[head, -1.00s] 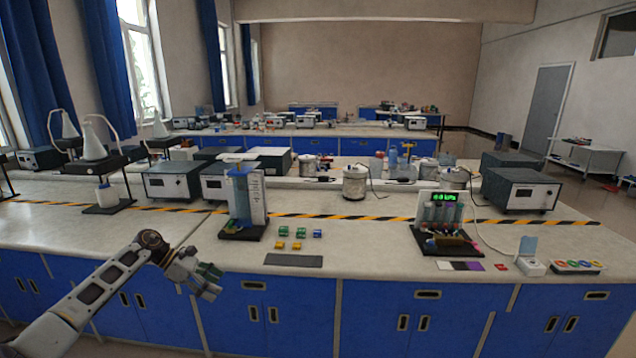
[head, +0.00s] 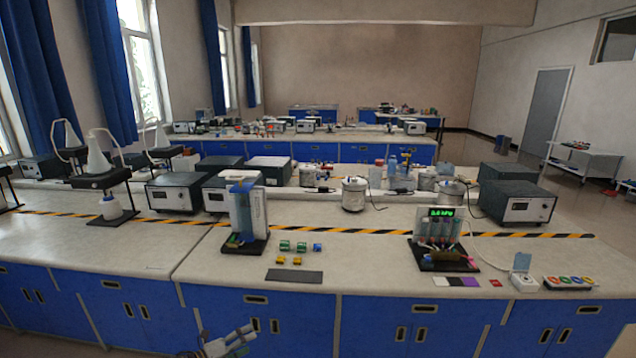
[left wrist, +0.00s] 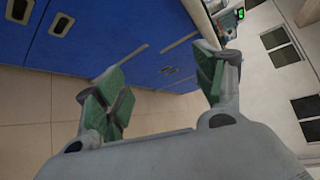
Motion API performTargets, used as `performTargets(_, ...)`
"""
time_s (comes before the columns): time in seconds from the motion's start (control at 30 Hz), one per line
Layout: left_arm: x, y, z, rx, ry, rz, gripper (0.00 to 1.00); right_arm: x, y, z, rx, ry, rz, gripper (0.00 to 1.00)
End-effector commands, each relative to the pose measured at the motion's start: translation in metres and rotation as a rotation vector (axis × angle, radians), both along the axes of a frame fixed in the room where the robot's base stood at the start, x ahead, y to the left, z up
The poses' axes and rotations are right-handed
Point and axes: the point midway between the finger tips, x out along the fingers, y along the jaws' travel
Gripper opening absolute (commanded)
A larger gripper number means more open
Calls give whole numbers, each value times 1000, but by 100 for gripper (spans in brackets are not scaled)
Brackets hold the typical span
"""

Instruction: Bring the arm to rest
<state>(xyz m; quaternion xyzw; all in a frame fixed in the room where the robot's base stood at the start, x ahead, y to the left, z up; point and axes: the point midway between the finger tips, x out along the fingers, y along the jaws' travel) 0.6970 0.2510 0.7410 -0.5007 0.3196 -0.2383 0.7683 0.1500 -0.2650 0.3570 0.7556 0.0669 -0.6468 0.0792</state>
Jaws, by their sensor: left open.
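My left gripper (head: 240,340) shows at the bottom edge of the head view, in front of the blue cabinet doors and below the bench top. In the left wrist view its green-padded fingers (left wrist: 165,95) are spread apart with nothing between them. Most of my left arm is out of the head view. My right gripper is in neither view.
The lab bench (head: 370,268) stands ahead, its blue cabinet fronts (left wrist: 110,30) close to the left gripper. On it are small green and yellow blocks (head: 285,246), a dark flat strip (head: 294,276), a blue-and-white stand (head: 245,215) and a rack with a green display (head: 440,230).

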Motion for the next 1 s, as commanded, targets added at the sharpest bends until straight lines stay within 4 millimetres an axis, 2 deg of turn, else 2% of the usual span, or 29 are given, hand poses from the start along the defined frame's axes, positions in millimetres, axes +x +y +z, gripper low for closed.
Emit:
performTargets(0.03, -9, 1, -11, -41, 55, 57, 70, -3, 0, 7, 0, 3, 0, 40)
performTargets(0.17, -32, 8, -45, -147, 191, 212, 70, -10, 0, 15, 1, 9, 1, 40)
performTargets(0.37, -82, 21, -103, -299, 408, 459, 70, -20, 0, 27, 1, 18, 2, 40)
performTargets(0.57, -147, 33, -158, -433, 620, 708, 70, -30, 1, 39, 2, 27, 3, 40)
performTargets(0.7, -199, 39, -192, -507, 752, 870, 70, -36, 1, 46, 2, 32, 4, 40)
performTargets(0.87, -260, 43, -225, -579, 888, 1047, 70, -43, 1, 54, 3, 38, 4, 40)
performTargets(1.0, -317, 44, -249, -632, 1000, 1198, 70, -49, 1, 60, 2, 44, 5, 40)
